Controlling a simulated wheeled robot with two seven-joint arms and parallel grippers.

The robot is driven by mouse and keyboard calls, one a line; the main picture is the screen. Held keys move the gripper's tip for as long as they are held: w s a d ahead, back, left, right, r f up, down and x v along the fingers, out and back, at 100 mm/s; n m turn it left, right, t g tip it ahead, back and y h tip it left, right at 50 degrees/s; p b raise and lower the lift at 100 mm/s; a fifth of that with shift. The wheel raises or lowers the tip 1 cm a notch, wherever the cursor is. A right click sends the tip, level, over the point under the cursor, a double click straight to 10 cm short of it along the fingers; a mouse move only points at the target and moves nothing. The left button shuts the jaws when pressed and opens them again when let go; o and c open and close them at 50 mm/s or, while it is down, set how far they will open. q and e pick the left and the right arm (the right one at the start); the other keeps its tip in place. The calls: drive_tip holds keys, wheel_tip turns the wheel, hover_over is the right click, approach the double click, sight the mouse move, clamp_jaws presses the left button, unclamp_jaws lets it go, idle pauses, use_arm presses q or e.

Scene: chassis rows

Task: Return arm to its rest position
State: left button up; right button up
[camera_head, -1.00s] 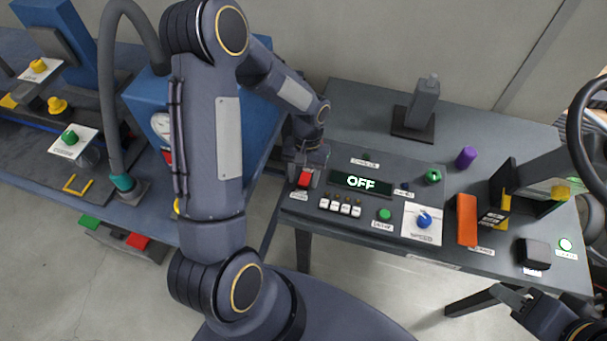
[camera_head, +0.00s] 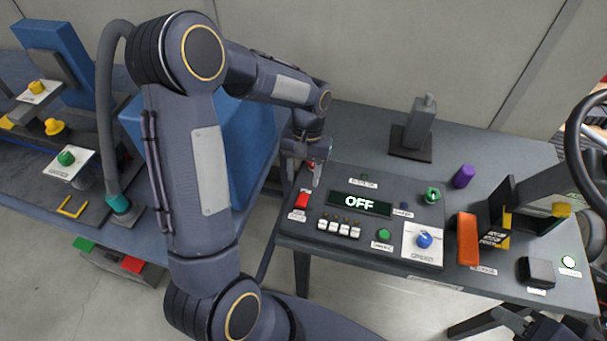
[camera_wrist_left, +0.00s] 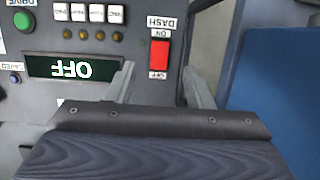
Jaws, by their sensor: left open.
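My left gripper (camera_head: 311,175) is above the left end of the control panel, just behind the red rocker switch (camera_head: 302,200). In the left wrist view its two fingers (camera_wrist_left: 158,88) are apart with nothing between them, and the red switch (camera_wrist_left: 159,55) shows past the fingertips, between ON and OFF labels. The display (camera_head: 360,203) on the panel reads OFF. My left arm reaches across from the lower left, bent high at the elbow. Part of my right gripper (camera_head: 522,322) shows at the lower right edge; its fingertips are not clear.
The panel also bears white buttons (camera_head: 340,228), a green button (camera_head: 384,234), a blue knob (camera_head: 424,240) and a green knob (camera_head: 432,195). An orange block (camera_head: 467,238) and a purple cylinder (camera_head: 464,176) stand to the right. A blue box (camera_head: 240,140) is close behind my left arm.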

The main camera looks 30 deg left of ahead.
use_arm(q)
drive_tip(key=s+d+r+m+t+h, duration=0.1)
drive_tip(key=s+d+r+t+h, duration=0.2)
drive_tip(key=s+r+t, duration=0.5)
drive_tip(key=s+d+r, duration=0.1)
drive_tip(key=s+r, duration=0.5)
drive_tip(key=s, duration=0.3)
drive_tip(key=shift+s, duration=0.35)
drive_tip(key=shift+s+d+f+t, duration=0.1)
drive_tip(key=shift+s+d+t, duration=0.1)
drive_tip(key=shift+s+t, duration=0.1)
drive_tip(key=shift+c, duration=0.5)
